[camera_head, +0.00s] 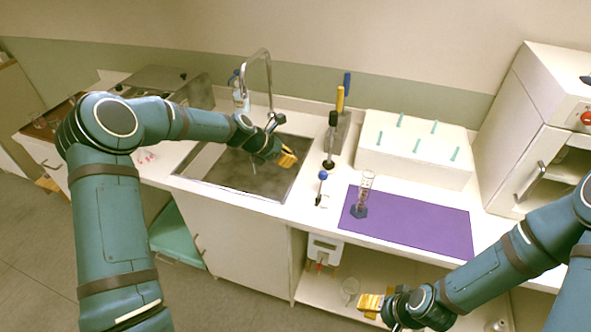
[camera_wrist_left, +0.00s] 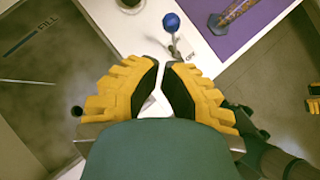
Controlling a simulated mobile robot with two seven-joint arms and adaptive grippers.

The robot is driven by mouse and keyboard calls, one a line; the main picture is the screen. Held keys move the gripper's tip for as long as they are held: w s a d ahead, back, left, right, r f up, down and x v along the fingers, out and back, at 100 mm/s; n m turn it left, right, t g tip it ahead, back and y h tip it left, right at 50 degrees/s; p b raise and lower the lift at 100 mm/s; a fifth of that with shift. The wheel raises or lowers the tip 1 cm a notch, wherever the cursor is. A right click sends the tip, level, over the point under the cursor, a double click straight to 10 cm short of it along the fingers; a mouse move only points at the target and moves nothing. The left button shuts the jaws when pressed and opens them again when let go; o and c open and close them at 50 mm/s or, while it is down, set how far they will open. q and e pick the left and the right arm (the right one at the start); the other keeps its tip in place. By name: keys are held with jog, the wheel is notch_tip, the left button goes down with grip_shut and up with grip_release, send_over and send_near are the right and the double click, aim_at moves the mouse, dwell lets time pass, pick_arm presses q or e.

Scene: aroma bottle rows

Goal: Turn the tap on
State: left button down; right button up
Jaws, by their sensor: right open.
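The tap is a tall metal spout (camera_head: 257,68) curving over the back of the sink (camera_head: 186,170). A short lever with a blue ball (camera_head: 323,174) stands on the counter right of the sink. In the left wrist view the blue ball (camera_wrist_left: 170,22) stands beyond the fingertips, by a small label (camera_wrist_left: 186,48) that seems to read OFF. My left gripper (camera_head: 290,157) is over the sink's right side, apart from the lever. Its yellow fingers (camera_wrist_left: 160,68) are close together with a narrow gap, nothing seen between them. My right gripper (camera_head: 366,303) is open and empty, low before the counter.
A purple mat (camera_head: 430,222) holds a clear tube on a blue base (camera_head: 361,205). A tool holder (camera_head: 340,132) and a white box with green pegs (camera_head: 400,155) stand behind. A white cabinet (camera_head: 530,120) is at right. A white device (camera_head: 325,247) is under the counter.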

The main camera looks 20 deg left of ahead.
pick_arm(q)
jog(key=shift+s+a+r, duration=0.1)
jog(key=shift+a+r, duration=0.3)
jog(key=shift+r, duration=0.2)
jog(key=shift+s+a+r, duration=0.1)
jog(key=shift+a+r, duration=0.3)
jog(key=shift+r, duration=0.2)
pick_arm(e)
jog(key=shift+s+a, duration=0.1)
jog(key=shift+s, duration=0.05)
pick_arm(q)
jog(key=shift+s, duration=0.1)
jog(key=s+d+f+m+g+y+b, duration=0.15)
jog(key=s+d+f+m+b, duration=0.25)
jog(key=s+d+f+m, duration=0.5)
jog(key=s+d+f+m+g+y+b, duration=0.1)
jog(key=s+d+f+m+g+b, duration=0.15)
jog(key=s+f+m, duration=0.8)
jog(key=s+d+f+m+b, duration=0.1)
jog(key=s+f+m+b, duration=0.2)
jog(key=s+f, duration=0.6)
jog(key=s+m, duration=0.2)
jog(key=s, duration=0.1)
jog(key=shift+d, duration=0.25)
pick_arm(e)
notch_tip(320, 180, down, 11)
jog(key=shift+s+a+r, duration=0.15)
jog(key=shift+s+a, duration=0.1)
jog(key=shift+s, duration=0.05)
